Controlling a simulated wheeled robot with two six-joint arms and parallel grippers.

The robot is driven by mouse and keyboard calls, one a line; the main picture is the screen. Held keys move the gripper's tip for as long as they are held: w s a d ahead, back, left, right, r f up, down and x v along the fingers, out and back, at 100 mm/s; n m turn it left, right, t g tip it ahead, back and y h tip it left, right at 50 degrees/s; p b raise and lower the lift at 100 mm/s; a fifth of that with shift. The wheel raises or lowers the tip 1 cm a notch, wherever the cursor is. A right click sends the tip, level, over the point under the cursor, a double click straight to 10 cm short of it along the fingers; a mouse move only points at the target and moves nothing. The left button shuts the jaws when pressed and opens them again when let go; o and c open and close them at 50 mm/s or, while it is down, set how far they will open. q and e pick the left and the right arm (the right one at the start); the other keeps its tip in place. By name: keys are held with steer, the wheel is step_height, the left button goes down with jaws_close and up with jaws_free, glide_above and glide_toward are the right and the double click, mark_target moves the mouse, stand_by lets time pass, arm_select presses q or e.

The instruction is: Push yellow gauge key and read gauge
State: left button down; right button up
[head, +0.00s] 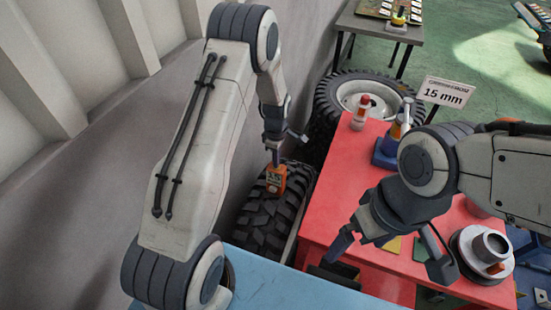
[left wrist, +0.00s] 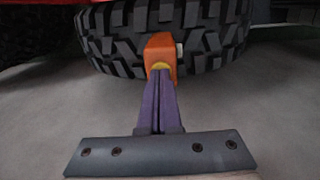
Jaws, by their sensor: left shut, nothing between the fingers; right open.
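The orange gauge (head: 276,181) sits at the top of the black tyre (head: 262,222) beside the red table; its face shows small digits that look like 15, too small to read surely. In the left wrist view the gauge (left wrist: 160,45) is against the tread, with the yellow key (left wrist: 161,66) facing my fingers. My left gripper (head: 275,160) is shut and empty, its tips at the gauge's upper end. In the left wrist view my left gripper (left wrist: 160,75) has its tips at the key, seemingly touching and partly covering it. My right gripper (head: 392,258) is open and empty above the red table.
A sign reading 15 mm (head: 445,92) stands behind the red table (head: 335,190). A second tyre (head: 325,103) lies behind. A red-and-white bottle (head: 361,112) and a metal hub (head: 484,252) stand on the table. A grey wall (head: 60,210) is close at left.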

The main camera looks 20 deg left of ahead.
arm_select(q)
step_height(320, 180, up, 4)
steer(key=p, duration=0.3)
steer(key=shift+f+p, duration=0.15)
steer(key=shift+p, duration=0.25)
step_height(320, 180, up, 10)
steer(key=b, duration=0.2)
steer(key=shift+r, duration=0.2)
